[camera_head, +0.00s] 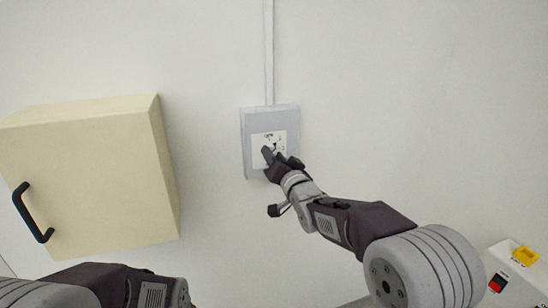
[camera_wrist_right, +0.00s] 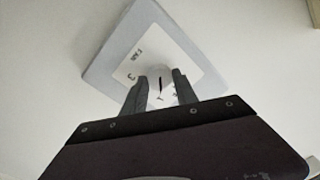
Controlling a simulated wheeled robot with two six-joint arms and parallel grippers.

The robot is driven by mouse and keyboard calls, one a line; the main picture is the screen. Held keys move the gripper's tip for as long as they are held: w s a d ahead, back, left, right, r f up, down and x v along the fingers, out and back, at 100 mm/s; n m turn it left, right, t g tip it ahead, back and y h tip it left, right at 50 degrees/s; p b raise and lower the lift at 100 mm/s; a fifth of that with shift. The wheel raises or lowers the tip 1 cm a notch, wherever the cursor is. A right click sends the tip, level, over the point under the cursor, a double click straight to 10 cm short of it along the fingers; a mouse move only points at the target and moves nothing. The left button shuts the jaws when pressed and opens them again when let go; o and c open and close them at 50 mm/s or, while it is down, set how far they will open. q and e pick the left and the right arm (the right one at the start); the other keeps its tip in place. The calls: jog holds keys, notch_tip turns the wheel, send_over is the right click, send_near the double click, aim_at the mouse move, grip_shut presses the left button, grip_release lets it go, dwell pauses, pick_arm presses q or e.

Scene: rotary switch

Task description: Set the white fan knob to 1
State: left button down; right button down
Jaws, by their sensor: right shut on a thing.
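A grey switch box (camera_head: 257,122) is fixed to the wall in the middle of the head view, with a white label plate on its front. In the right wrist view the box (camera_wrist_right: 112,50) shows tilted, and printed marks, among them a 3, stand on its plate (camera_wrist_right: 150,49). The white fan knob (camera_wrist_right: 160,84) has a dark pointer line and sits between my right fingers. My right gripper (camera_head: 268,155) is at the plate, and in the right wrist view its fingers (camera_wrist_right: 160,90) are shut on the knob. The fingers hide part of the label. My left arm shows at the lower left; its gripper is out of view.
A cream wall cabinet (camera_head: 90,180) with a black handle (camera_head: 33,213) stands left of the box. A conduit (camera_head: 268,50) runs up from the box. A white unit (camera_head: 525,275) with red and yellow parts is at the lower right. The wall around the box is clear.

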jog(key=shift+r, duration=0.1)
jog(key=c, duration=1)
grip_release()
jog(key=shift+o, duration=0.2)
jog(key=b+v, duration=0.2)
jog(key=v, duration=0.7)
